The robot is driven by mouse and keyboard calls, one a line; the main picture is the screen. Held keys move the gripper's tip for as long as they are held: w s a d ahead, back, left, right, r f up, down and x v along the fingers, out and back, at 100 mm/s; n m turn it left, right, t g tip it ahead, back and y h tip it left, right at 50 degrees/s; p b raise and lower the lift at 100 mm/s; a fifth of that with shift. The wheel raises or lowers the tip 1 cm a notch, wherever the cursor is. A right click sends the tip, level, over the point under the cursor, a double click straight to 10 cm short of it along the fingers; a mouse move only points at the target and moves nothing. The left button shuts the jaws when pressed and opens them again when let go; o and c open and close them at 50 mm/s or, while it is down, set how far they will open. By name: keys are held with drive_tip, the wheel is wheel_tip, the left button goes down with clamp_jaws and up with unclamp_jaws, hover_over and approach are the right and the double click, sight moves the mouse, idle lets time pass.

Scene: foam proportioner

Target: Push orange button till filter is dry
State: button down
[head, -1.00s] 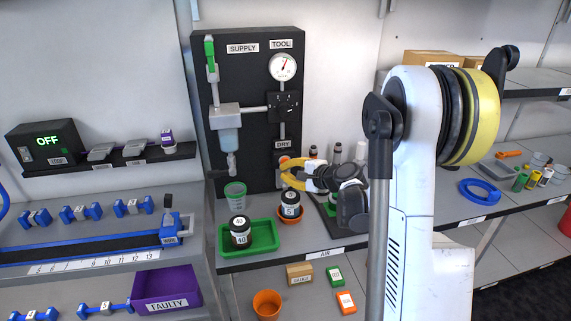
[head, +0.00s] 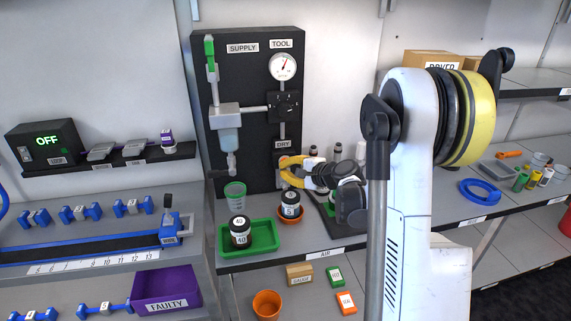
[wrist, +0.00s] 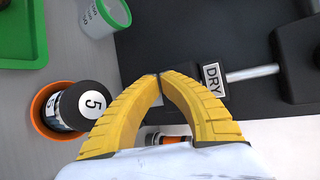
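The orange button (head: 283,160) shows as a small orange patch just under the DRY label (head: 283,144) on the black panel, partly covered by my fingers. My gripper (head: 284,165) is in front of it, and I cannot tell whether it touches. In the wrist view the yellow fingertips (wrist: 158,76) meet with nothing between them, left of the DRY label (wrist: 213,79). The button is not visible there. The filter bowl (head: 229,142) hangs on the panel's left side and looks bluish and translucent. The dial gauge (head: 283,67) is at the upper right.
A clear green-rimmed cup (head: 235,194) stands below the filter. A green tray (head: 265,243) holds a black-topped jar (head: 240,231). A jar marked 5 (head: 291,204) sits in an orange dish close below my gripper. Several bottles (head: 337,150) stand behind my wrist.

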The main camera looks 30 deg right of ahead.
drive_tip(key=shift+w, duration=0.25)
drive_tip(key=shift+s, duration=0.1)
idle(0.4)
drive_tip(key=shift+s+a, duration=0.15)
drive_tip(key=shift+s, duration=0.6)
drive_tip(key=shift+s+a+b, duration=0.2)
drive_tip(key=shift+s+a, duration=0.05)
drive_tip(key=shift+s, duration=0.55)
drive_tip(key=shift+s+a+b, duration=0.15)
drive_tip(key=shift+s+a, duration=0.05)
drive_tip(key=shift+s, duration=0.65)
drive_tip(key=shift+s+a+b, duration=0.2)
drive_tip(key=shift+s+a, duration=0.05)
drive_tip(key=shift+s, duration=0.55)
